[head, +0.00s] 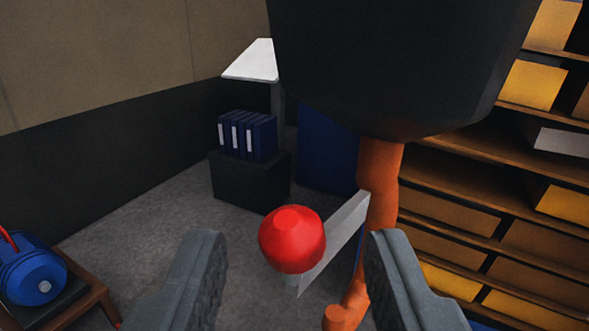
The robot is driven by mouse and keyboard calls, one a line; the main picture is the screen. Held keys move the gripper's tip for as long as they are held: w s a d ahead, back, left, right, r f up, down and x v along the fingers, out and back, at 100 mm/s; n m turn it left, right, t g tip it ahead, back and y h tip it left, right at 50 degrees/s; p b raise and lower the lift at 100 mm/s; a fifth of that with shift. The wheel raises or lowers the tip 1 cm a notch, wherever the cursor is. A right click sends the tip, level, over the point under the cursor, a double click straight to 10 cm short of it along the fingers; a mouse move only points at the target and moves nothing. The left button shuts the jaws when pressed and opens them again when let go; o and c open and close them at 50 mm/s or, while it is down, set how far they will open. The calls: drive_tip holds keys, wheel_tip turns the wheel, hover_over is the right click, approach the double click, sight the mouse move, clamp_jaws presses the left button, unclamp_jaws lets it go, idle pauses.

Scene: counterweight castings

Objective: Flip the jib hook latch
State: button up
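The jib hook (381,200) is orange and hangs below a large dark block (400,60). Its lower part curves down to a blunt tip near the bottom of the picture, partly hidden behind my right finger. The latch (340,230) is a flat grey bar that slants down and left from the hook's shank. A red ball knob (292,239) sits at the latch's lower left end. My gripper (290,250) is open, with one grey finger on each side of the knob in the picture. I cannot tell whether the fingers are level with the knob; neither visibly touches it.
The dark block fills the upper middle. Shelves (480,220) with yellow and brown boxes stand at right. A blue machine (32,272) sits on a low wooden stand at left. Blue binders (247,136) stand on a dark cabinet (250,180) behind. Grey floor (150,230) is clear at left.

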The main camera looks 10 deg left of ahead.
sight(296, 264)
drive_tip(key=shift+w+a+p, duration=0.15)
drive_tip(key=shift+w+p, duration=0.05)
drive_tip(key=shift+w, duration=0.7)
drive_tip(key=shift+w+a+p, duration=0.1)
drive_tip(key=shift+w+p, duration=0.1)
drive_tip(key=shift+w, duration=0.65)
drive_tip(key=shift+c, duration=0.3)
clamp_jaws()
